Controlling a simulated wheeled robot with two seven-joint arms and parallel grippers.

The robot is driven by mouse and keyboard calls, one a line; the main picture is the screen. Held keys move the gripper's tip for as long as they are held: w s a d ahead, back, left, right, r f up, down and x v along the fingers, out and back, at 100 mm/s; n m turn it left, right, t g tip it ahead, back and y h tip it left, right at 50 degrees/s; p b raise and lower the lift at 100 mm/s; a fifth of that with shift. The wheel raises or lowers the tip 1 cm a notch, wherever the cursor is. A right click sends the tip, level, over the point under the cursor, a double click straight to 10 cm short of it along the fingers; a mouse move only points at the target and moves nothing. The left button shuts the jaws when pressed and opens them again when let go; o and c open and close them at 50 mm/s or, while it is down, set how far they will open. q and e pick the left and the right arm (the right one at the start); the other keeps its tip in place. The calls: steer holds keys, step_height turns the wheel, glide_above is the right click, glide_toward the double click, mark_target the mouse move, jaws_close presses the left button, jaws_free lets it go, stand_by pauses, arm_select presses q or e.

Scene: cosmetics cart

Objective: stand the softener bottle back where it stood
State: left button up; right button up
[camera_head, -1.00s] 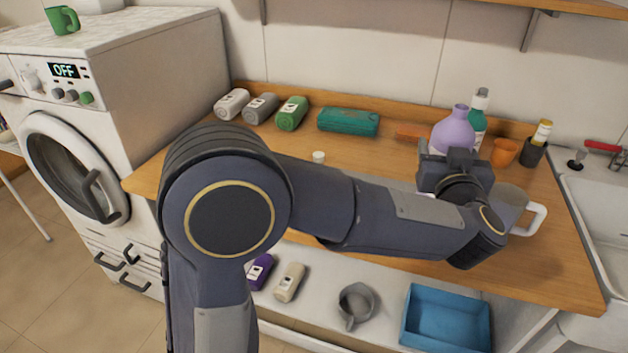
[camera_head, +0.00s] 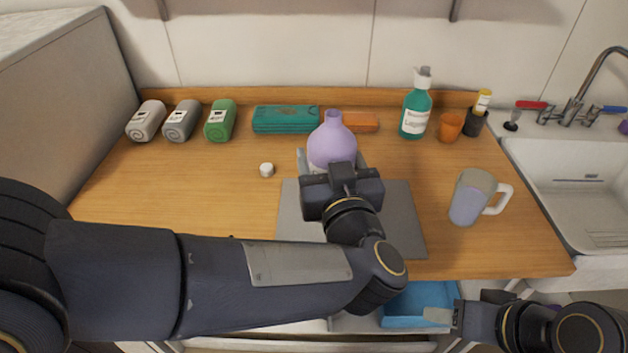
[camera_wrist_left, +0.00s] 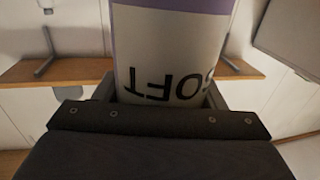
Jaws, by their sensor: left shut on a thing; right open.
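The purple softener bottle (camera_head: 332,142) is upright in the head view, over or on the grey mat; I cannot tell whether its base touches. Its neck shows no cap. My left gripper (camera_head: 335,172) is shut around its body from the front, hiding its lower part. In the left wrist view the bottle's white label (camera_wrist_left: 172,60) with dark letters is between the fingers. A small white cap (camera_head: 266,170) lies on the wooden counter to the left. The grey mat (camera_head: 405,225) is partly covered by my left arm. My right gripper (camera_head: 443,316) is open and empty, low at the right.
A jug of pale purple liquid (camera_head: 470,198) stands right of the mat. Behind are a teal box (camera_head: 285,120), an orange item (camera_head: 361,122), a green pump bottle (camera_head: 415,112) and an orange cup (camera_head: 450,127). A blue bin (camera_head: 418,302) is below.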

arm_select(q)
steer(key=w+a+f+b, duration=0.1)
steer(key=w+f, duration=0.4)
steer(key=f, duration=0.4)
steer(key=shift+w+a+f+b, duration=0.15)
steer(key=shift+w+a+b, duration=0.2)
steer(key=shift+f, duration=0.1)
steer(key=shift+f, duration=0.15)
steer(key=o, duration=1.3)
steer(key=shift+o, duration=0.2)
